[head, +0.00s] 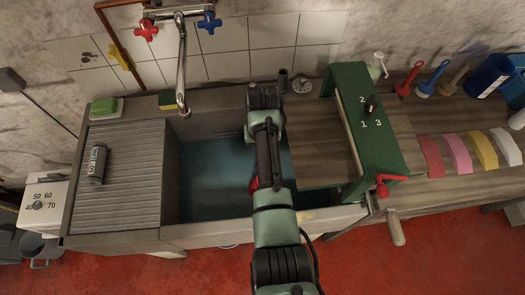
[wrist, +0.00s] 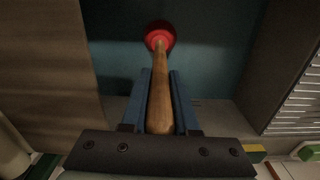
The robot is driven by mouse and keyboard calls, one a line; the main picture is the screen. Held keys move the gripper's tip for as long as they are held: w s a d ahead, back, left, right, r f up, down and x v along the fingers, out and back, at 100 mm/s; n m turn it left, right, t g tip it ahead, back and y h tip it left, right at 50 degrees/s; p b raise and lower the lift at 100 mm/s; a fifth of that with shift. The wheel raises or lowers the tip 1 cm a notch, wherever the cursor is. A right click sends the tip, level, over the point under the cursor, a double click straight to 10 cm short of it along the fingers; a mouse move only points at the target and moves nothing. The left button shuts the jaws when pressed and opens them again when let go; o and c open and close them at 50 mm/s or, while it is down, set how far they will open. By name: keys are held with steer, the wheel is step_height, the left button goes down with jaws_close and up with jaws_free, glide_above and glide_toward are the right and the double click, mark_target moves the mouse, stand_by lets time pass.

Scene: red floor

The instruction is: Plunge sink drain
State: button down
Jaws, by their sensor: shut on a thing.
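The sink basin (head: 205,168) holds what looks like blue-green water and sits between a ribbed drainboard and a wooden board. My gripper (wrist: 160,100) is shut on the wooden handle of a plunger (wrist: 159,70). The plunger's red cup (wrist: 160,35) points away from the wrist, over the blue-green basin in the wrist view (wrist: 205,65). In the head view my arm hides most of the plunger; a bit of red (head: 253,184) shows beside the arm over the basin. The drain is not visible. I cannot tell whether the cup touches the basin bottom.
A tap (head: 181,70) with red and blue handles hangs over the basin's back left. A can (head: 97,163) lies on the drainboard (head: 140,190). A green frame (head: 385,140) stands right of the wooden board (head: 315,150). More plungers (head: 430,80) stand at the back right.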

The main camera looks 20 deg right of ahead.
steer(key=shift+f, duration=0.2)
stand_by(0.3)
steer(key=shift+r, duration=0.15)
steer(key=shift+r+p, duration=0.6)
steer(key=shift+p, duration=0.1)
stand_by(0.3)
steer(key=shift+f+b, duration=0.4)
steer(key=shift+f, duration=0.3)
stand_by(1.3)
steer(key=shift+r, duration=0.15)
steer(key=shift+r+p, duration=0.55)
steer(key=shift+p, duration=0.15)
steer(key=shift+w+f+b, duration=0.1)
steer(key=shift+f+b, duration=0.25)
steer(key=shift+f, duration=0.2)
stand_by(1.2)
